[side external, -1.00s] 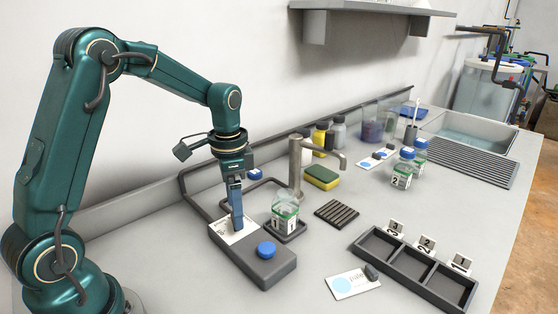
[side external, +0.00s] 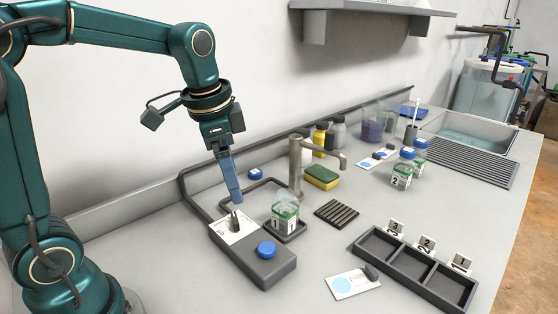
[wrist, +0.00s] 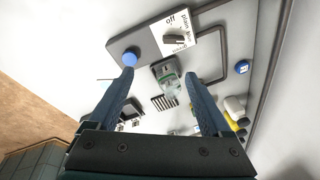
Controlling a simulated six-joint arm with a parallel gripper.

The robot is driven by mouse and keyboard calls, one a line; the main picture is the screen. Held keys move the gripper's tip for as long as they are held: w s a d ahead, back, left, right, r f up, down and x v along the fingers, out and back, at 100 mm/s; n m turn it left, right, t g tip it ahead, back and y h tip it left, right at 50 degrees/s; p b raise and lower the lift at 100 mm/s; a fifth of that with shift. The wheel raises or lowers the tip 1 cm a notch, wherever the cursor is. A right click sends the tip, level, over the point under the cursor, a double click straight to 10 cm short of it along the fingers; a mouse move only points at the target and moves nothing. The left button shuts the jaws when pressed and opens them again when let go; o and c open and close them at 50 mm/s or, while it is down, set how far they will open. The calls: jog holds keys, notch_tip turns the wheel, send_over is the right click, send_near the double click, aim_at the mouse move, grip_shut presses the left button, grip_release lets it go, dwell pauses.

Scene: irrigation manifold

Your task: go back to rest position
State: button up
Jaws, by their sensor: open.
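My gripper (side external: 237,202) is open and empty, held just above a grey knob (side external: 235,221) on the white labelled plate of a dark grey control box (side external: 258,262). In the wrist view its two blue fingers (wrist: 160,78) are spread apart. The knob also shows in the wrist view (wrist: 174,39), ahead of the fingers and touched by neither. A blue round button (side external: 266,249) sits at the near end of the box. Jar 1 (side external: 285,212) stands beneath the tap on a small dark tray, right of the gripper.
The tap (side external: 296,165) rises close to the right of my gripper. Jar 2 (side external: 402,173), a sponge (side external: 321,177), and a numbered three-slot rack (side external: 412,263) stand further right. A blue lid (side external: 255,174) lies behind. The wall shelf (side external: 370,8) is high above.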

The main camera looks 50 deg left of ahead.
jog(key=s+d+n+t, duration=0.3)
jog(key=s+d+n, duration=0.1)
jog(key=s, duration=0.7)
jog(key=shift+d+f+n, duration=0.35)
jog(key=shift+f+n, duration=0.05)
jog(key=shift+n, duration=0.4)
